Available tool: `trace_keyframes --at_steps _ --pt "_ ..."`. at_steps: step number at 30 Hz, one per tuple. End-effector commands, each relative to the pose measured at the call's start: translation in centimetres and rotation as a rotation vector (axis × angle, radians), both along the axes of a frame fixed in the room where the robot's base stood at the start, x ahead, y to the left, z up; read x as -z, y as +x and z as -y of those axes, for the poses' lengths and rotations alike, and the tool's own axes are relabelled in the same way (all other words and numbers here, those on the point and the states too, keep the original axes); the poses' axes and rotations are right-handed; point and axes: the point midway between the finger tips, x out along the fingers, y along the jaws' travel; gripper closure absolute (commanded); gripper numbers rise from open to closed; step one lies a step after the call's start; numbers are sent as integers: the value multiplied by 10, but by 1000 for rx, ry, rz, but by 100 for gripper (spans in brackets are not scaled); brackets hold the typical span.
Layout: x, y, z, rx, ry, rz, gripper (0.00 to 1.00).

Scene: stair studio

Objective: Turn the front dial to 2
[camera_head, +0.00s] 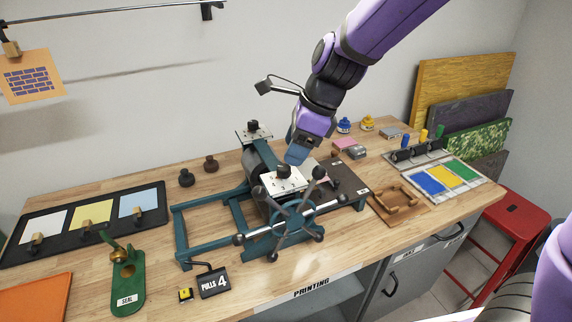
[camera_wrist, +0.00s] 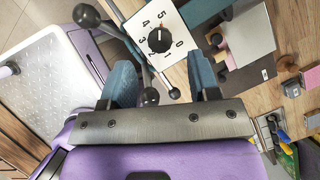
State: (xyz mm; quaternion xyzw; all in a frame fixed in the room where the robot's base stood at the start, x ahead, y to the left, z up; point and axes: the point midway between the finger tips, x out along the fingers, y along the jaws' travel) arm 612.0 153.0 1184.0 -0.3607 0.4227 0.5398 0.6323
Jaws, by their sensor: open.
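The front dial is a black knob (camera_head: 284,171) on a white plate on the teal press (camera_head: 240,215). In the wrist view the dial (camera_wrist: 159,40) shows numbers 0 to 5 around it; a small light mark is on the knob, but I cannot tell which number it points at. My gripper (camera_head: 296,153) is just above and beside the knob in the head view. In the wrist view its blue fingers (camera_wrist: 161,64) are apart with nothing between them, and the dial lies beyond their tips. A second dial (camera_head: 253,126) stands at the back of the press.
The spoked wheel (camera_head: 300,212) with ball-ended handles is close in front of the dial. A "PULLS 4" sign (camera_head: 214,281) and a green seal stand (camera_head: 127,284) are at the front left. Colour trays (camera_head: 447,178) and a wooden frame (camera_head: 402,199) are at the right.

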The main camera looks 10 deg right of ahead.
Motion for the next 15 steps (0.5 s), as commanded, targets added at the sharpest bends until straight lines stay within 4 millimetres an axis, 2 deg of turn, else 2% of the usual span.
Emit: trace_keyframes --at_steps 1,6,15 --pt "10 0 -4 -1 -1 -5 44" --pt "32 2 -13 -1 -1 -3 44" --pt "48 3 -20 -1 0 1 44"
